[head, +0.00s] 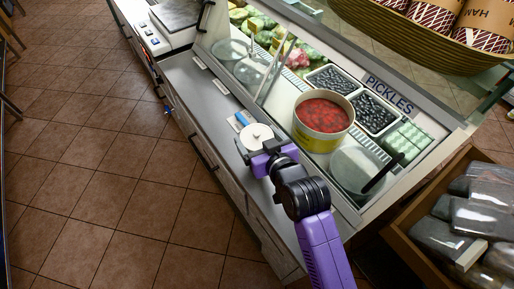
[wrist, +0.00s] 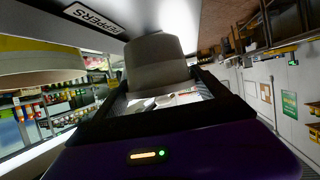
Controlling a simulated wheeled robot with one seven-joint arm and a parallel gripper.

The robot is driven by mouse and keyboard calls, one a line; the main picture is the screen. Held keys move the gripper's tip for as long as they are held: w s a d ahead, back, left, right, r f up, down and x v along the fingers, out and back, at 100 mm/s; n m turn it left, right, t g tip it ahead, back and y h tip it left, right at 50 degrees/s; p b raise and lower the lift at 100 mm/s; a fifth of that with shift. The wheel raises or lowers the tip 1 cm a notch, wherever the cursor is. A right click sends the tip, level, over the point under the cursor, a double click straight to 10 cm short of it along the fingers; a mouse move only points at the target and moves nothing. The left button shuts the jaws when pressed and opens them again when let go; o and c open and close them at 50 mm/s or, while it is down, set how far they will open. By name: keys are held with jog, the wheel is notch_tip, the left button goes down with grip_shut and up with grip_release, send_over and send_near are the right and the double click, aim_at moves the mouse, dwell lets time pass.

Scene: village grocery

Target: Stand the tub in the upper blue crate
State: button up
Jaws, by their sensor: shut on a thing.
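The tub (head: 256,135) is pale with a round white lid, seen from above at the counter. My gripper (head: 264,152) is shut on it, from the near side. In the wrist view the tub (wrist: 158,60) is a grey-white tapered shape between the fingers, and part of it is hidden by the gripper. I cannot tell whether its base touches the counter. No blue crate can be made out in either view.
The grey counter ledge (head: 208,92) runs along the glass case. A big tub of red food (head: 323,115) stands close right of my gripper. A small blue-and-white item (head: 240,119) lies beside the tub. A wooden bin (head: 408,252) is at right; tiled floor (head: 90,150) is open at left.

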jog(key=shift+f, duration=2.9)
jog(key=shift+f, duration=0.2)
jog(key=o, duration=1.2)
jog(key=shift+o, duration=0.3)
jog(key=shift+r, duration=0.1)
jog(key=shift+r, duration=0.25)
jog(key=shift+s+d, duration=0.15)
jog(key=shift+s, duration=0.25)
jog(key=b+v, duration=0.1)
jog(key=v, duration=1)
